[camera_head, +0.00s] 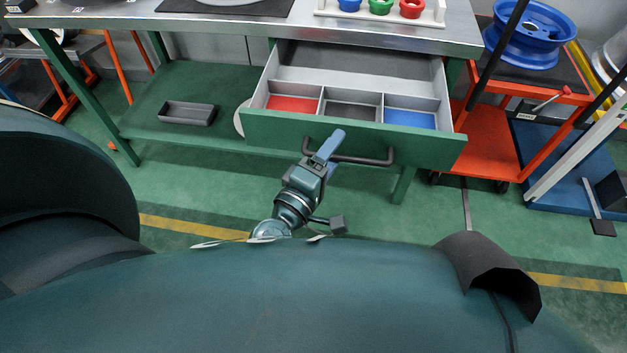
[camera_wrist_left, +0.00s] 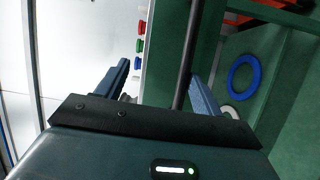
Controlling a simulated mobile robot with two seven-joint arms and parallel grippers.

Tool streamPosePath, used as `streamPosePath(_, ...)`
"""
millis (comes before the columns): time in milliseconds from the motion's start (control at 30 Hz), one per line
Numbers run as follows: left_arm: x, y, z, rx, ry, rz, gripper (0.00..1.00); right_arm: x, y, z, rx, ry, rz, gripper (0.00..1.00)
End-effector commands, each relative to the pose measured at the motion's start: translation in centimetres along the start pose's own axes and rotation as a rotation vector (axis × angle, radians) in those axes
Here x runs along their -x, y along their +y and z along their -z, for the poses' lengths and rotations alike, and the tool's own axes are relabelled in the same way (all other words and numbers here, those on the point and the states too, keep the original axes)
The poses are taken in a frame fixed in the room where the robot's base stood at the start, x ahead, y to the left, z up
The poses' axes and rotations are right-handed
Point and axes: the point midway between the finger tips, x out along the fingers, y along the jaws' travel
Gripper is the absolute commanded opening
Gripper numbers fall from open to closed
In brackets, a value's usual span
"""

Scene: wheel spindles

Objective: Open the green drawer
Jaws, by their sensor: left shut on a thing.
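The green drawer (camera_head: 355,139) is pulled out from under the metal workbench, with its inside in view. Its compartments have red, dark grey and blue bottoms, and the space behind them is bare. A dark bar handle (camera_head: 375,160) runs along its front. My left gripper (camera_head: 328,148) is at the left part of this handle and shut on it. In the left wrist view the handle bar (camera_wrist_left: 187,50) passes between the two blue fingers of the gripper (camera_wrist_left: 159,72). The exact finger contact is hard to see. My right gripper is not in view.
The workbench top (camera_head: 290,28) carries a white holder (camera_head: 335,18) with blue, green and red pieces. A grey tray (camera_head: 187,113) lies on the lower green shelf. A red cart (camera_head: 490,140) with a blue wheel rim (camera_head: 533,35) stands at right. Green floor is free before the drawer.

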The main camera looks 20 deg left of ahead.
Motion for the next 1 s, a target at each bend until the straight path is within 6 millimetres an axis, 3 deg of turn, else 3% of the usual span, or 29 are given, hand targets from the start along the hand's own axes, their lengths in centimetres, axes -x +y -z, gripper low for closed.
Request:
streamPosePath(33, 0.2, 1.0, 0.1, 0.0, 0.005, -0.023, 0.49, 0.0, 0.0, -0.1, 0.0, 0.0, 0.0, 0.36)
streamPosePath(233, 1.6, 0.8, -0.1, 0.0, 0.004, -0.023, 0.47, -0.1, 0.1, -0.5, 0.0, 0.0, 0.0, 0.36)
streamPosePath(300, 2.2, 0.7, -0.1, 0.001, 0.004, -0.022, 0.34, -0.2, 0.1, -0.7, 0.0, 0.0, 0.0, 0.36)
streamPosePath(1000, 6.4, 0.0, -0.2, 0.007, 0.0, -0.014, 0.34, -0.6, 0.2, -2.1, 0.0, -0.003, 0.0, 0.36)
